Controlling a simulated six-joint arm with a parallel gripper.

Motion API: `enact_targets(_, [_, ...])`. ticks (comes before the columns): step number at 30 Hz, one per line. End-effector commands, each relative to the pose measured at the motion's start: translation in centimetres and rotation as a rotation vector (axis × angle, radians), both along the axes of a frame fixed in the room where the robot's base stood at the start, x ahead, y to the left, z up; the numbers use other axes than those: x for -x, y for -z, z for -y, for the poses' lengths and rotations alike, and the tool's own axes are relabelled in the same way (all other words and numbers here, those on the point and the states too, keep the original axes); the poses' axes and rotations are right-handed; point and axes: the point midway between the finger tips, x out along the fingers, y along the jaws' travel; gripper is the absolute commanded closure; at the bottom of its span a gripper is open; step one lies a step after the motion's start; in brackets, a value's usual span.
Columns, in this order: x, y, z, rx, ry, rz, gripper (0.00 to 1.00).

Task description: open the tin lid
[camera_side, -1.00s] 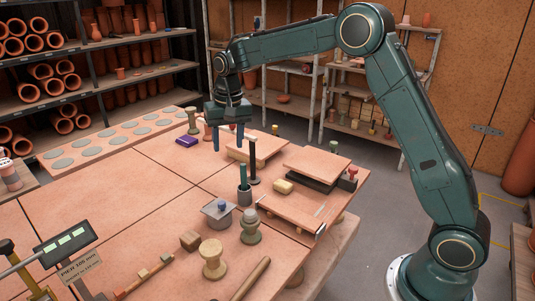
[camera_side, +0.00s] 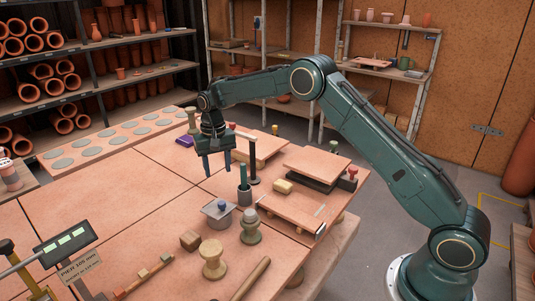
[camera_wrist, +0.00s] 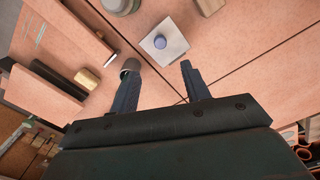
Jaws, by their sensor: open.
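The tin (camera_side: 218,222) is a short grey cylinder on the tiled table. Its flat pale square lid (camera_side: 218,209) with a blue knob (camera_side: 221,204) lies on top. In the wrist view the square lid (camera_wrist: 172,49) and its round blue knob (camera_wrist: 160,42) show ahead of the fingers. My gripper (camera_side: 217,169) is open and empty, pointing down above the table, behind and above the tin. Its two fingers (camera_wrist: 158,72) also show apart in the wrist view. The lid hides most of the tin's body from above.
A grey cup (camera_side: 245,195) with a green-handled tool and a dark upright post (camera_side: 253,162) stand right of my gripper. A grey-topped round pot (camera_side: 250,230) and wooden spool (camera_side: 212,260) stand near the tin. The table's left middle (camera_side: 100,205) is clear.

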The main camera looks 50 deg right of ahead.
Motion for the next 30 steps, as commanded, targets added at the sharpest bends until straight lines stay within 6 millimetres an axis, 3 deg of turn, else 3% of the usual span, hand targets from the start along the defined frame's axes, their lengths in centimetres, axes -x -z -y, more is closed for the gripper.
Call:
enact_targets(8, [0.1,3.0,0.0,0.000,0.000,-0.003,0.53])
enact_targets(22, [0.1,10.1,0.0,0.000,0.000,-0.003,0.53])
enact_targets(30, [0.1,12.6,0.0,0.000,0.000,-0.001,0.53])
